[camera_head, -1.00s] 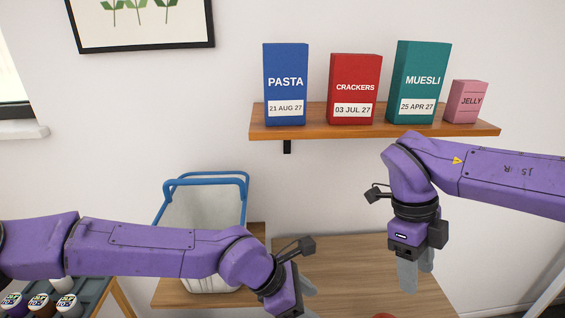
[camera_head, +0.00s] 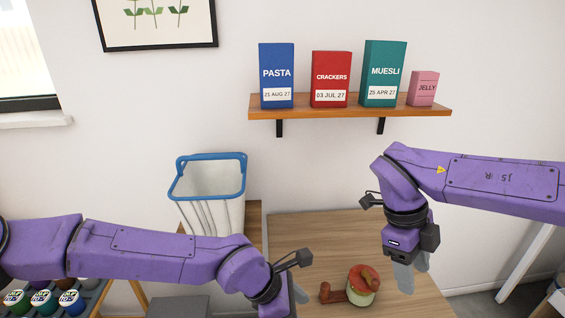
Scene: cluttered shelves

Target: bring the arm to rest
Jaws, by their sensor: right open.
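My right arm reaches in from the right, and its gripper (camera_head: 408,276) points down above the wooden table (camera_head: 320,232). It is open, with grey fingers and nothing between them. My left arm crosses the lower left of the view. Its gripper (camera_head: 297,294) is at the bottom edge, mostly hidden behind its own wrist, so its jaws cannot be made out.
A red and cream object (camera_head: 362,286) with a red-brown side piece stands between the grippers. A blue-rimmed white basket (camera_head: 210,192) stands behind my left arm. A wall shelf (camera_head: 345,110) holds pasta, crackers, muesli and jelly boxes. Jars fill a rack (camera_head: 95,300) lower left.

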